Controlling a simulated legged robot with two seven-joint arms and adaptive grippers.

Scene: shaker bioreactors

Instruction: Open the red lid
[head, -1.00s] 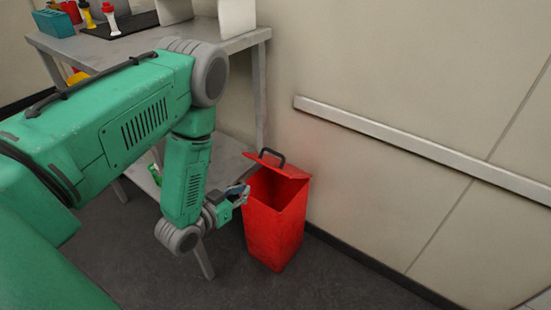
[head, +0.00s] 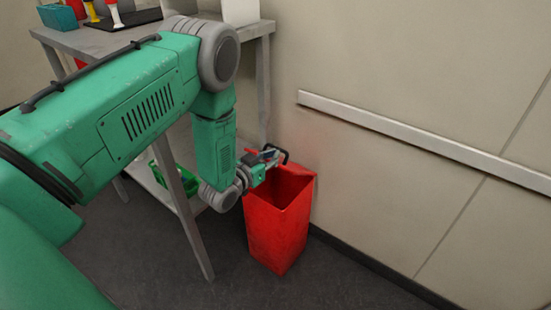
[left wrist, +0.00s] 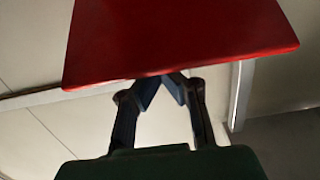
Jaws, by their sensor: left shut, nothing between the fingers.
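The red bin (head: 278,230) stands on the floor by the wall, and its dark inside shows from above. The red lid (left wrist: 180,38) fills the upper part of the left wrist view as a flat red panel. In the head view it is mostly hidden behind my gripper, near the black handle (head: 284,156). My left gripper (head: 268,154) is at the bin's back left rim, close to the handle. In the left wrist view its fingertips (left wrist: 172,82) are together at the lid's edge, partly covered by the lid. I cannot tell whether they touch it. My right gripper is out of view.
A grey table (head: 85,45) stands left of the bin, with a lower shelf holding a green item (head: 178,182). A metal rail (head: 420,140) runs along the wall. The floor right of the bin is clear.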

